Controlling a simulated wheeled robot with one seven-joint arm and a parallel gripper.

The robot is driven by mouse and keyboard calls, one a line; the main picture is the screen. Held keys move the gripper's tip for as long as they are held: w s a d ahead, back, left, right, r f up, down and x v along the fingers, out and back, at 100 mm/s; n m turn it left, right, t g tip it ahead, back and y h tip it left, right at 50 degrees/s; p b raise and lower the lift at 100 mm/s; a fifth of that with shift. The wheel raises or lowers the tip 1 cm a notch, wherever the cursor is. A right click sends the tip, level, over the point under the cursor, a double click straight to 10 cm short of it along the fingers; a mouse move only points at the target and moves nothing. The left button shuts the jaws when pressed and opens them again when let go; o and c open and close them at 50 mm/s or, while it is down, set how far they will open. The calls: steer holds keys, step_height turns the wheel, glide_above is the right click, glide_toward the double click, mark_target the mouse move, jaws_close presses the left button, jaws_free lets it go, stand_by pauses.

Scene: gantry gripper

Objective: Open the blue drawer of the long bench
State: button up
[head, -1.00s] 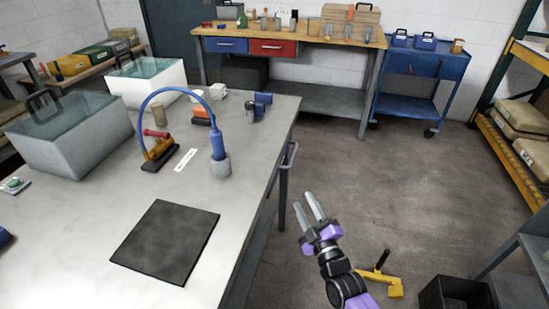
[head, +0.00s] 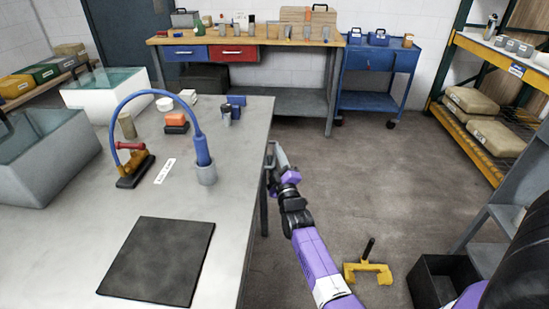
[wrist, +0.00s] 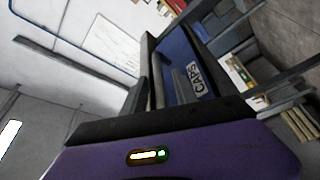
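The long steel-topped bench (head: 185,230) fills the left of the head view. A grey bar handle (head: 268,172) shows at its right side, and the drawer front there is hidden from the head camera. My gripper (head: 277,156) is at this handle, beside the bench's right edge. In the wrist view a blue panel (wrist: 178,58) with a white label reading CAPS (wrist: 194,79) lies just beyond my purple gripper body. Grey and dark bars overlap in front of the panel, so I cannot tell whether my fingers are around the handle or closed on it.
A wooden bench (head: 240,41) at the back has its own blue drawer (head: 186,53) and red drawer (head: 233,53). A blue cart (head: 378,100) stands beside it. A yellow tool (head: 367,272) and a black bin (head: 440,280) sit on the floor at right. The floor between is clear.

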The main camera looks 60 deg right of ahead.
steer(key=shift+w+d+r, duration=0.15)
steer(key=shift+w+d, duration=0.15)
steer(key=shift+d, duration=0.1)
jaws_close()
stand_by(1.3)
